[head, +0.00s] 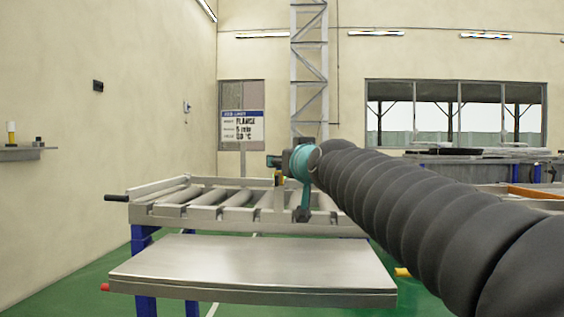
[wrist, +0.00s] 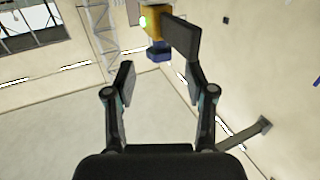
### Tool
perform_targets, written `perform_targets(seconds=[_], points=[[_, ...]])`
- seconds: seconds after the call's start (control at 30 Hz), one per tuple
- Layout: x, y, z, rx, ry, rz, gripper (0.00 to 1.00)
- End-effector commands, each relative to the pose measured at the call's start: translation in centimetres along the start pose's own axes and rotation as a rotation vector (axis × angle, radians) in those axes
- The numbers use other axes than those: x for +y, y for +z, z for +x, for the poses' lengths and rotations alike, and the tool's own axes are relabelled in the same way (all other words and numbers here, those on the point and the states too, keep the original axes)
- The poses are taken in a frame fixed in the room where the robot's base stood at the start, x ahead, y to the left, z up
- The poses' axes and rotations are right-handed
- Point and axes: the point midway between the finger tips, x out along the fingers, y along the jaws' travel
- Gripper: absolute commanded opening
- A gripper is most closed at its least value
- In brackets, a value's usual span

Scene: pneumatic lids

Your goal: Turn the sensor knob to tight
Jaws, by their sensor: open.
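The sensor shows in the wrist view as a yellow body (wrist: 153,22) with a lit green spot, at the top middle. A blue knob (wrist: 158,51) sits at its lower end in that picture. My gripper (wrist: 150,62) is open and empty, its fingers spread to either side. The right finger pad overlaps the sensor's right edge; no contact with the knob shows. In the head view my gripper (head: 272,161) is over the roller conveyor, with a small yellow part (head: 279,179) just below it. The knob's marking is not readable.
A roller conveyor (head: 165,212) on blue legs stands ahead, with a flat metal table (head: 250,270) in front. A sign (head: 242,127) stands behind it. A lattice mast (head: 310,75) rises at the back wall. A wall shelf (head: 28,153) is at the left.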

Motion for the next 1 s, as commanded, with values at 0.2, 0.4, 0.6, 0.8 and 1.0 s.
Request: perform_targets(seconds=[0.2,0.4,0.6,0.8,1.0], points=[[0.0,0.0,-4.0,0.002,0.001,0.0,0.55],[0.0,0.0,-6.3,0.001,0.0,0.0,0.55],[0.0,0.0,-7.0,0.0,0.0,0.0,0.55],[0.0,0.1,-7.0,0.0,0.0,0.0,0.55],[1.1,1.7,-6.2,-0.016,0.02,0.002,0.55]])
